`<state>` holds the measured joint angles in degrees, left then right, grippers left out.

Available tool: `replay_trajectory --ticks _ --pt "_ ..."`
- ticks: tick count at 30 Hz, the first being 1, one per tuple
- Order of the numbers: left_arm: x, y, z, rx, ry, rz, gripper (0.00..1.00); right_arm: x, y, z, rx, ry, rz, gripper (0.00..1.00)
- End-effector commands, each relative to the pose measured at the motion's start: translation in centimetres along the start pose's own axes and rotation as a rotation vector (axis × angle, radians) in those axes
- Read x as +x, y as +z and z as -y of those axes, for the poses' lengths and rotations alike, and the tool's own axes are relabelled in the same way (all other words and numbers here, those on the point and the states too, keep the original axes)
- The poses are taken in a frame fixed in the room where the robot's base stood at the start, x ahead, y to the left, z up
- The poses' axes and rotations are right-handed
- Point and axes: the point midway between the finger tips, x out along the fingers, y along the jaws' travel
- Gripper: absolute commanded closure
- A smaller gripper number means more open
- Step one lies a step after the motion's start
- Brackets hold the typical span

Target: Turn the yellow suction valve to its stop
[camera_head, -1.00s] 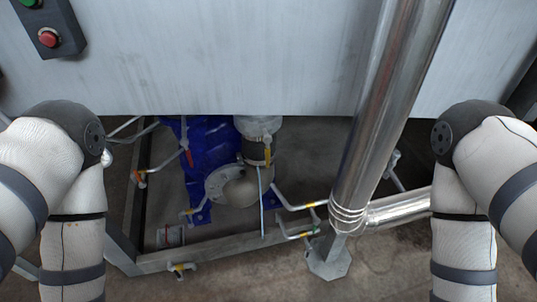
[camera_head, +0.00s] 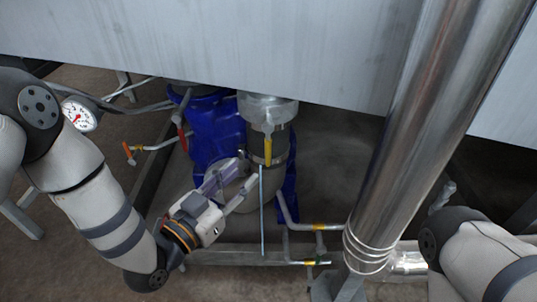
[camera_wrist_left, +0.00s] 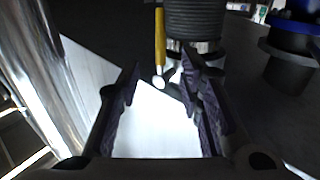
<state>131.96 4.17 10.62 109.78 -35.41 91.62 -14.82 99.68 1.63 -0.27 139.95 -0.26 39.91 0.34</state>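The yellow suction valve handle (camera_head: 268,150) hangs down from the metal pipe fitting above the pump, in the middle of the head view. My left gripper (camera_head: 247,168) reaches in from the lower left, its fingers spread and empty, just below and left of the handle. In the left wrist view the yellow handle (camera_wrist_left: 160,38) lies ahead, between the lines of the two open fingertips (camera_wrist_left: 162,66). From these views I cannot tell the exact gap; no grip shows. My right arm shows at the lower right, but its gripper is out of frame.
A large steel pipe (camera_head: 425,130) stands to the right. A grey panel (camera_head: 250,40) overhangs the pump. A red handle (camera_head: 180,135) and a blue body (camera_head: 212,140) lie left of the valve. A thin light-blue rod (camera_head: 262,210) stands close beside my left fingers.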

Motion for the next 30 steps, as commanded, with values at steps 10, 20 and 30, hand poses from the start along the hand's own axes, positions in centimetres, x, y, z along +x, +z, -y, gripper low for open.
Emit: replay_trajectory --ticks 10,20,30 --pt "8.3 0.2 -0.1 -0.002 0.0 0.004 0.66 1.0 -0.1 0.0 0.0 0.0 0.013 0.6" --pt "10.9 0.2 0.0 -0.004 -0.002 0.007 0.66 1.3 -0.2 0.0 0.0 0.0 0.017 0.6" --pt "10.8 0.2 0.0 -0.004 -0.002 0.008 1.0 1.3 -0.2 0.0 0.0 0.0 0.017 0.6"
